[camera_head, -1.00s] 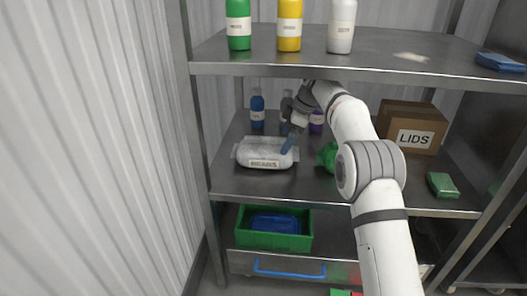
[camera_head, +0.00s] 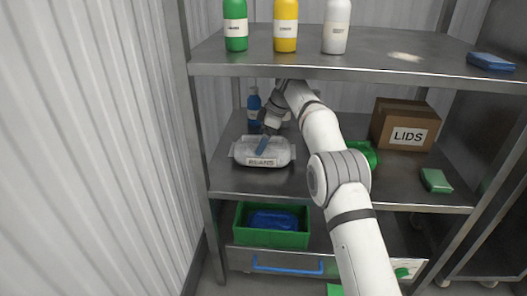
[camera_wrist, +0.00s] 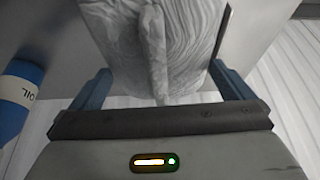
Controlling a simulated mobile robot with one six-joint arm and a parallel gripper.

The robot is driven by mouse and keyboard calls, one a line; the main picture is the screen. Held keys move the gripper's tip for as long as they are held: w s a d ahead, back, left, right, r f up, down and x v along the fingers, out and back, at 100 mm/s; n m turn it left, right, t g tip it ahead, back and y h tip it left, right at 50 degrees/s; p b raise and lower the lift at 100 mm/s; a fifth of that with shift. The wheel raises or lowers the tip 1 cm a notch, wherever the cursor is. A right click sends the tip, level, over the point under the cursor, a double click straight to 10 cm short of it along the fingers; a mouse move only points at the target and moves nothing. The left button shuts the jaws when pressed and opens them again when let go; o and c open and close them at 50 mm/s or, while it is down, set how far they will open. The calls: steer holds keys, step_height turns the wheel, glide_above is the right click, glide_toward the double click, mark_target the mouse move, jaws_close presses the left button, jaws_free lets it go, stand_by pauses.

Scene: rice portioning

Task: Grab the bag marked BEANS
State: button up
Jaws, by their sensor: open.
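The bag marked BEANS (camera_head: 262,153) lies on the middle shelf at its left side, pale and lumpy, with its label facing the front. My gripper (camera_head: 262,145) is above the bag, pointing down at it from behind. In the wrist view the bag (camera_wrist: 155,45) fills the top middle, and my gripper (camera_wrist: 165,85) has its two blue fingers apart on either side of it. Whether the fingers touch the bag cannot be told.
A blue bottle (camera_head: 254,106) stands close behind the bag; a blue OIL bottle (camera_wrist: 20,92) shows at left in the wrist view. The LIDS box (camera_head: 404,125) and a green packet (camera_head: 436,180) are at right. The upper shelf (camera_head: 380,58) hangs above my arm.

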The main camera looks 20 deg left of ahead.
steer(key=shift+f, duration=0.25)
stand_by(0.4)
steer(key=shift+c, duration=0.6)
